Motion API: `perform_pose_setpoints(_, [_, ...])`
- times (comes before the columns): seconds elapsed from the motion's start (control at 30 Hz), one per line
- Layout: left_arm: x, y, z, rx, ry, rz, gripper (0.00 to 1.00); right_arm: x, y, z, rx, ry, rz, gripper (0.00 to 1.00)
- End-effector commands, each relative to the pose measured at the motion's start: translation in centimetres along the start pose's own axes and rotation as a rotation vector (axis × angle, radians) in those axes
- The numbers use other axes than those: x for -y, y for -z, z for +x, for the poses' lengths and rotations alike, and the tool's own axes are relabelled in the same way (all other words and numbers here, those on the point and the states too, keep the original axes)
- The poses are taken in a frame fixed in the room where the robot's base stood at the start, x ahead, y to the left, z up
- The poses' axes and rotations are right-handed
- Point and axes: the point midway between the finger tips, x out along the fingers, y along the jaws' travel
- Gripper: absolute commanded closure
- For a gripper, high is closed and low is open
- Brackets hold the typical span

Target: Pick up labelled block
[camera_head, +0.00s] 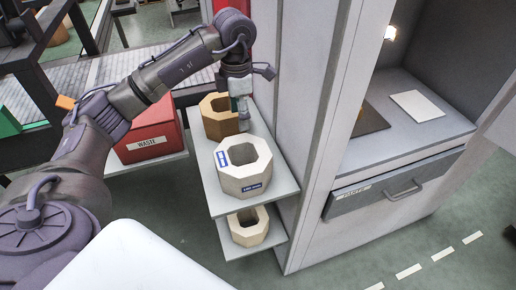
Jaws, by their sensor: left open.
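A pale octagonal block (262,172) with a hole through its middle sits on the upper grey shelf (204,180). It has a blue label on its top left and another blue label with small white text on its front face. My left gripper (243,124) points down just behind this block, in front of a tan octagonal block (212,125) at the back of the shelf. It is open with nothing visibly held; the exact gap between its fingers is hard to see. My right gripper is out of view.
Another pale octagonal block (248,238) stands on a lower shelf (272,240). A red bin (165,132) marked WASTE is left of the shelf. A grey cabinet wall (305,110) rises close on the right, with a drawer (380,195) beyond it.

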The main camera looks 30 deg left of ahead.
Motion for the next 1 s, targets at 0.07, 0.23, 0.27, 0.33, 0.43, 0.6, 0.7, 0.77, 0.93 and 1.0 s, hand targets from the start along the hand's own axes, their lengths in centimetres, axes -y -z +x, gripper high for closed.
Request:
perform_pose_setpoints(0.07, [-0.1, 0.3, 0.8, -0.01, -0.001, -0.003, 0.34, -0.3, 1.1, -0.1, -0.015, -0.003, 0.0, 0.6])
perform_pose_setpoints(0.23, [0.0, 0.3, 4.2, -0.011, 0.001, -0.003, 0.34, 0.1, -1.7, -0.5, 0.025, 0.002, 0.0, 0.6])
perform_pose_setpoints(0.27, [0.0, 0.3, 4.8, -0.011, 0.001, -0.003, 0.34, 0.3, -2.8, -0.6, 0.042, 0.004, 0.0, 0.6])
perform_pose_setpoints(0.33, [0.0, 0.3, 6.0, -0.01, 0.001, -0.003, 0.34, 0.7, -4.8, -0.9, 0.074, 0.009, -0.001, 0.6])
perform_pose_setpoints(0.43, [0.0, 0.3, 7.4, -0.007, 0.0, -0.002, 0.34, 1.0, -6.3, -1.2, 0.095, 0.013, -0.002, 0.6])
perform_pose_setpoints(0.6, [0.0, 0.3, 8.5, -0.006, 0.0, -0.001, 0.34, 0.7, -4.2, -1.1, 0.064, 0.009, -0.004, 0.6])
perform_pose_setpoints(0.7, [0.0, 0.4, 9.5, -0.007, 0.001, -0.002, 0.34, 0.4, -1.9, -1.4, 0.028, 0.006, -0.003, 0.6])
perform_pose_setpoints(0.77, [0.1, 0.5, 10.4, -0.008, 0.003, -0.002, 0.34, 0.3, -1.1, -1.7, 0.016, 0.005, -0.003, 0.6])
perform_pose_setpoints(0.93, [0.0, 0.5, 12.9, -0.006, 0.001, -0.001, 0.34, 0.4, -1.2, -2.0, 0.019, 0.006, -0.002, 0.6])
perform_pose_setpoints(1.0, [0.0, 0.5, 13.3, -0.005, 0.0, -0.001, 0.34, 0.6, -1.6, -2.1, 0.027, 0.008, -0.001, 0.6])
